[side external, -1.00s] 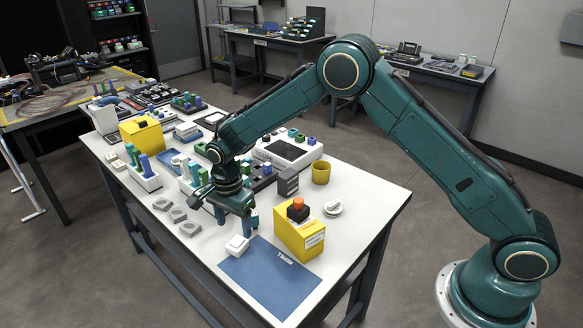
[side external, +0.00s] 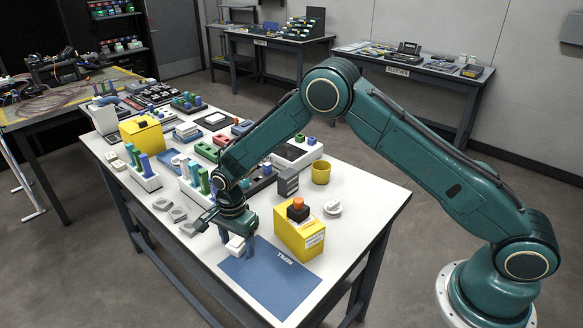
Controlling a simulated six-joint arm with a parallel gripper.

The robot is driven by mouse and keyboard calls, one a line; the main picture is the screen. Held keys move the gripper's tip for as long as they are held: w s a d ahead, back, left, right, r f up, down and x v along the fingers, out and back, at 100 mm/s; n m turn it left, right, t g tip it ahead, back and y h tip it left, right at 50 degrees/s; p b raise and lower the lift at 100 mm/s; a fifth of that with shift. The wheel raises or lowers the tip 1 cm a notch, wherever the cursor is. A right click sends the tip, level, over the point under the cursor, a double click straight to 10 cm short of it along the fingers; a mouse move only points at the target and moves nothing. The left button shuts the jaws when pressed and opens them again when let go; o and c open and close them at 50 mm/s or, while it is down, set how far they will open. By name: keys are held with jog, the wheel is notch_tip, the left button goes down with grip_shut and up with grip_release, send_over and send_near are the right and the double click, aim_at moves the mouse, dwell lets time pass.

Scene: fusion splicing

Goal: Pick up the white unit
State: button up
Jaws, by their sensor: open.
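The white unit (side external: 235,245) is a small white block on the white table top, at the upper left edge of the blue mat (side external: 270,280). My gripper (side external: 237,246) is low over it and points down. One dark finger shows just left of the unit, and another is near its right side. The jaws are open. The gripper body covers the unit's back part, and I cannot tell whether either finger touches it.
A yellow box with an orange knob (side external: 300,232) stands close to the right. Grey blocks (side external: 178,214) lie to the left. A rack of green and blue pieces (side external: 195,180) stands behind. A yellow cup (side external: 321,172) is at the back right. The mat is bare.

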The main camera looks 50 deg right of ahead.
aim_at(237, 240)
jog(key=shift+c, duration=0.2)
dwell(0.3)
jog(key=c, duration=1)
jog(key=shift+c, duration=0.2)
notch_tip(237, 240, up, 20)
dwell(0.5)
